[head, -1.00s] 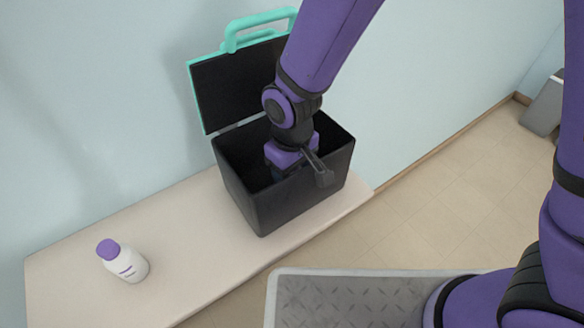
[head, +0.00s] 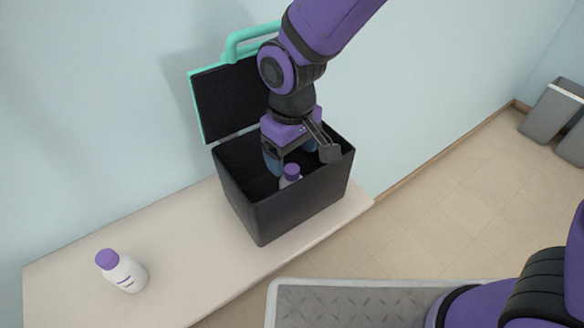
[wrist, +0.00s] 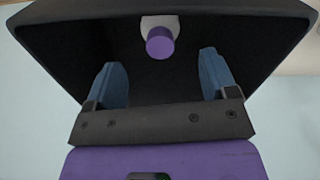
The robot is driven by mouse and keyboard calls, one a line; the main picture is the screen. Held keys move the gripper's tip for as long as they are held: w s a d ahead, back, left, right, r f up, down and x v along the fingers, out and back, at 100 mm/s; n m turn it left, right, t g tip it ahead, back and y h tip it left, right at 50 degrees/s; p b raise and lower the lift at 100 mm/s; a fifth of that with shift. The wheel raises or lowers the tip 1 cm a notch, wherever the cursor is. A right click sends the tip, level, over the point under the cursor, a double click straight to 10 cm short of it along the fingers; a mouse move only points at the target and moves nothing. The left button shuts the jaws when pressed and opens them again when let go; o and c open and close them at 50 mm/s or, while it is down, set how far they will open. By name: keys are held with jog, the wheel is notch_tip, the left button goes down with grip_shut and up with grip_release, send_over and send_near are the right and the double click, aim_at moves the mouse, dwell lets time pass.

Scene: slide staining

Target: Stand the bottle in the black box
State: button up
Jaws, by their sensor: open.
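The black box (head: 300,213) stands on the bench with its teal-edged lid open against the wall. A white bottle with a purple cap (head: 291,174) is inside the box; its cap and shoulder show in the head view, and its lower part is hidden by the front wall. In the wrist view the bottle (wrist: 159,41) stands upright on the box floor, apart from the fingers. My gripper (head: 291,167) is open and empty, its blue fingers at the box opening above and beside the bottle. The fingers also show wide apart in the wrist view (wrist: 165,80).
A second white bottle with a purple cap (head: 122,271) stands on the pale bench (head: 190,262) at the left. The bench between it and the box is clear. A grey ridged platform (head: 350,303) is in front, and grey bins (head: 552,112) stand far right.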

jog(key=shift+r, duration=2.1)
jog(key=shift+d, duration=0.1)
jog(key=d+r+m+t, duration=0.1)
jog(key=d+r+m, duration=0.1)
jog(key=d+r, duration=0.55)
jog(key=d+r+m+t, duration=0.1)
jog(key=d+r+m, duration=0.3)
jog(key=d, duration=0.7)
jog(key=s+d+r+m+t, duration=0.1)
jog(key=s+d+r, duration=0.2)
jog(key=d, duration=0.3)
jog(key=s+d+r+m+t, duration=0.2)
jog(key=s+d+r, duration=0.1)
jog(key=s+d, duration=0.3)
jog(key=shift+s+d+r, duration=0.2)
jog(key=shift+d, duration=0.55)
